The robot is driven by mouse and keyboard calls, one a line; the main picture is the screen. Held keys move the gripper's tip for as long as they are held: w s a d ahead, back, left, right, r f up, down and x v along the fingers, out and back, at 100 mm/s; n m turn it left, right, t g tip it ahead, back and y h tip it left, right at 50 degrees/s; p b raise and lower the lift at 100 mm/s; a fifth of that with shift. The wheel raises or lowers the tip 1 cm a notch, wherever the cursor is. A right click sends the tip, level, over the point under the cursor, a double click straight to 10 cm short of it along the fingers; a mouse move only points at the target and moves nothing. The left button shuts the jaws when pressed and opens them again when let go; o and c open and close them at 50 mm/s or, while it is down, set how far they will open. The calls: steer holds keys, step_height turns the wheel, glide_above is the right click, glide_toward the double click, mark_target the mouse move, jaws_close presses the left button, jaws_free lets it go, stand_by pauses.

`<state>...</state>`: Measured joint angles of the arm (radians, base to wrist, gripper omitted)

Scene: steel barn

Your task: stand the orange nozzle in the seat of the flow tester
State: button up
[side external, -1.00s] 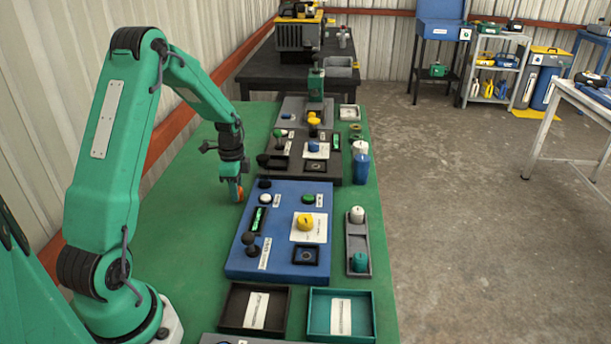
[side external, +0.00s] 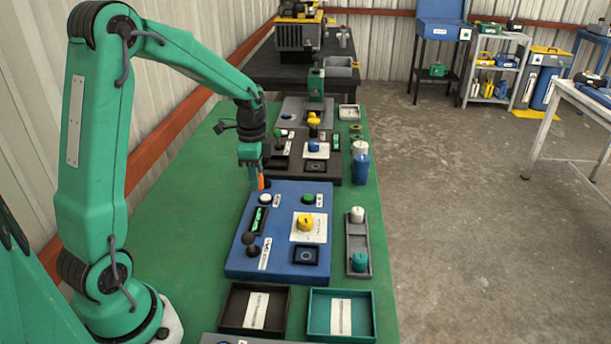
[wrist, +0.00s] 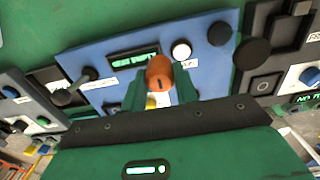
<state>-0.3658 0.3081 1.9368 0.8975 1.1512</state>
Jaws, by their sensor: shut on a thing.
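The orange nozzle (side external: 262,182) is between the fingers of my gripper (side external: 255,176); the wrist view shows it end-on (wrist: 159,72) with a dark slot in its face. My gripper is shut on it, above the far left corner of the blue panel box (side external: 240,265). This box has a green-lit display (wrist: 135,59) that seems to read "SEAT EMPTY". I take it for the flow tester, but its label is too small to read. A black square with a ring (side external: 305,255) sits at its near right; I cannot tell if this is the seat.
The blue box carries a white button (side external: 265,198), a green button (side external: 308,198), a yellow knob (side external: 305,222) and a black ball-topped lever (side external: 250,240). A dark panel box (side external: 325,170) stands behind. Two trays are in front. The green table is clear to the left.

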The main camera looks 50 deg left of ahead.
steer(key=shift+d+r, duration=0.3)
steer(key=shift+d, duration=0.2)
stand_by(0.3)
steer(key=s+d+r+m, duration=0.1)
steer(key=s+d+m, duration=0.15)
steer(key=d, duration=0.75)
steer(key=s+d+r+m, duration=0.1)
steer(key=s+d+r, duration=0.15)
steer(key=d, duration=0.65)
steer(key=s+d+m, duration=0.1)
steer(key=s+d, duration=0.3)
steer(key=d, duration=0.6)
glide_above(306, 255)
step_height(306, 255, down, 7)
steer(key=shift+r, duration=0.15)
steer(key=shift+f, duration=2)
